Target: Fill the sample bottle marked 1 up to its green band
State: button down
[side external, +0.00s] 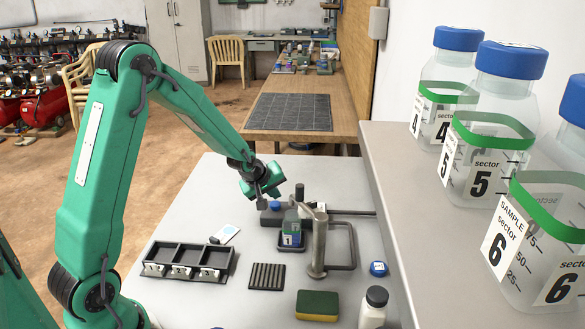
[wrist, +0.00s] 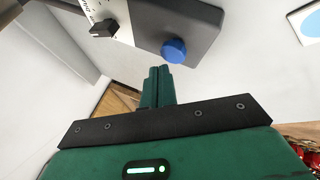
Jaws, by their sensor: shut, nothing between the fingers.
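A blue round button (side external: 275,206) sits on a grey box at the fixture's back left. In the wrist view the blue button (wrist: 174,50) stands on the dark box face, just beyond my fingertips. My gripper (side external: 265,195) is shut and empty, close above the button; its closed fingers also show in the wrist view (wrist: 160,72). I cannot tell whether they touch it.
A black three-part tray (side external: 188,262), a ribbed dark pad (side external: 267,276), a sponge (side external: 317,305) and a white bottle (side external: 373,307) are in front. Large bottles, including one marked 5 (side external: 481,185), stand on the raised right shelf (side external: 395,215).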

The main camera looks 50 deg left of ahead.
jog(key=shift+a+f, duration=0.1)
jog(key=shift+f, duration=0.9)
dwell(7.0)
